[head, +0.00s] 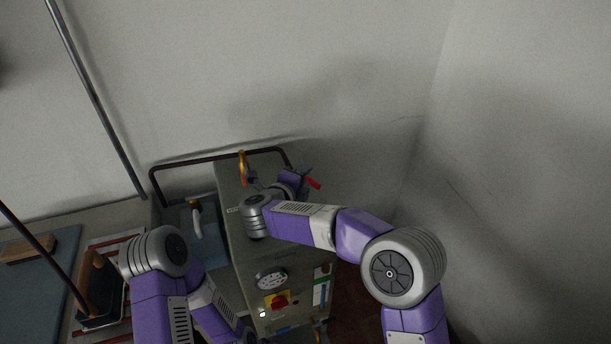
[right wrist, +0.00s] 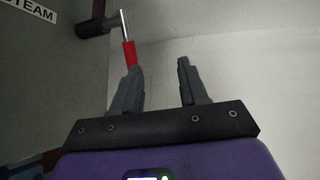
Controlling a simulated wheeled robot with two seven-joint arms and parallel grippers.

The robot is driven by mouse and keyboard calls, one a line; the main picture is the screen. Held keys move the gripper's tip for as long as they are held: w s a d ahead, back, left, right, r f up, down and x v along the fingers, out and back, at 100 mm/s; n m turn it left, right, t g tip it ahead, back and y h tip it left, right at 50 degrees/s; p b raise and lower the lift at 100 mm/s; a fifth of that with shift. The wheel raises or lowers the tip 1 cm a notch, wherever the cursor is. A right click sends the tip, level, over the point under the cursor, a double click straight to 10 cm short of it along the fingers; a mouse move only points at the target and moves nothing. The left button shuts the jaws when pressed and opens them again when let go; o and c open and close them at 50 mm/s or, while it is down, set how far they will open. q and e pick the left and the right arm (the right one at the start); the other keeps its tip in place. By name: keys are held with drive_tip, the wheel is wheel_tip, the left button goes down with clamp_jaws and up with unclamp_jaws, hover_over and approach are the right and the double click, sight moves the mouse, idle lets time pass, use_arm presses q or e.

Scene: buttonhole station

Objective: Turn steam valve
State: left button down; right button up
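The steam valve shows in the right wrist view as a dark valve body (right wrist: 97,27) with a silver lever that ends in a red grip (right wrist: 129,54). The red grip also shows in the head view (head: 313,183), at the far right side of the boiler cabinet. My right gripper (right wrist: 159,64) is open, with a clear gap between its fingers. The red grip lines up with the left fingertip in the wrist view, its lower end hidden behind that finger; I cannot tell whether they touch. My left arm is at the lower left of the head view; its gripper is not visible.
A grey-green cabinet (head: 241,254) carries a gauge (head: 271,280) and a red knob on a yellow plate (head: 278,300). A dark rail (head: 206,160) runs behind it. A "STEAM" label (right wrist: 30,9) is beside the valve. A table with a wooden-handled tool stands left.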

drive_tip(key=shift+f+v, duration=0.25)
drive_tip(key=shift+v, duration=0.85)
drive_tip(key=shift+f+v, duration=0.2)
drive_tip(key=shift+v, duration=0.9)
drive_tip(key=shift+s, duration=0.15)
